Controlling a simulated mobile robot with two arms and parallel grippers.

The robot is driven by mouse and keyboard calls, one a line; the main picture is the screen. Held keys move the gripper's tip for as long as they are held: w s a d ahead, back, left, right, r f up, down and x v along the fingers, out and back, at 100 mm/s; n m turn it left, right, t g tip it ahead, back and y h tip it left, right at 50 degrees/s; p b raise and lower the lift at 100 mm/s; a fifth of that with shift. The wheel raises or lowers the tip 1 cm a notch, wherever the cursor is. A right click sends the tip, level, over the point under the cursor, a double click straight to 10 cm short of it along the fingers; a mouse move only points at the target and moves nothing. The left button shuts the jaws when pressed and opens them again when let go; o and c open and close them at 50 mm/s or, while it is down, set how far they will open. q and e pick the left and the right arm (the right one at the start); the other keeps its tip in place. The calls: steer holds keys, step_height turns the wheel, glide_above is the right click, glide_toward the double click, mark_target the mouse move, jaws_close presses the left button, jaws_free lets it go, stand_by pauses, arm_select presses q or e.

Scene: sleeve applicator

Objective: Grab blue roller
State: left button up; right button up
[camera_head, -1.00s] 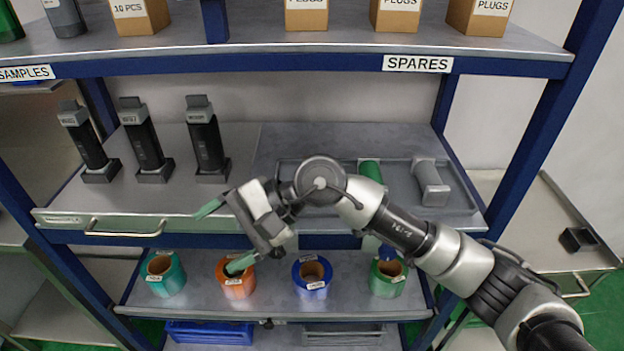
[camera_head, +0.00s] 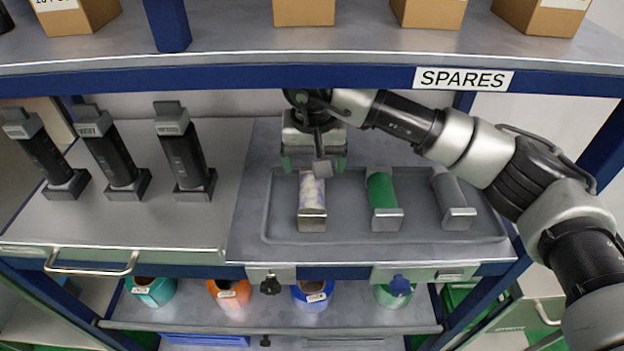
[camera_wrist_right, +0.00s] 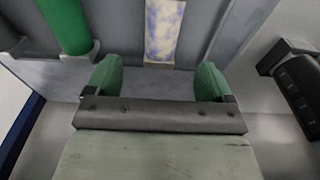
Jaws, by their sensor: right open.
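A roller with a mottled blue and white sleeve (camera_head: 312,188) lies leftmost in the grey tray on the middle shelf, with a grey end block at its near end. My right gripper (camera_head: 314,163) is over the roller's far end, open, with a green fingertip on each side of it. In the right wrist view the roller (camera_wrist_right: 164,30) lies ahead, between the lines of the two open fingers (camera_wrist_right: 157,76), with nothing between the fingertips. Whether they touch it cannot be told. My left gripper is out of view.
A green roller (camera_head: 381,190) and a grey roller (camera_head: 449,194) lie to the right in the same tray (camera_head: 345,236). Several black upright tools (camera_head: 184,158) stand on the left. The upper shelf edge (camera_head: 250,80) is close above my right arm.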

mark_target(312, 190)
step_height(312, 190, down, 5)
steer(key=shift+s+r+p, duration=0.1)
steer(key=shift+p, duration=0.6)
steer(key=shift+f+p, duration=0.35)
steer(key=shift+f, duration=0.05)
steer(key=f, duration=0.1)
steer(key=f+p, duration=0.2)
steer(key=shift+w+a+f, duration=0.15)
steer(key=shift+w+f, duration=0.15)
steer(key=shift+f, duration=0.45)
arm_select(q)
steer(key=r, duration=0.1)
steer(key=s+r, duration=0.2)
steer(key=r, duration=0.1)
arm_select(e)
steer(key=shift+w, duration=0.1)
steer(key=shift+c, duration=0.2)
steer(key=c, duration=0.5)
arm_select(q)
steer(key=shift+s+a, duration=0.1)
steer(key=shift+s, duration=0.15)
arm_select(e)
steer(key=c, duration=0.7)
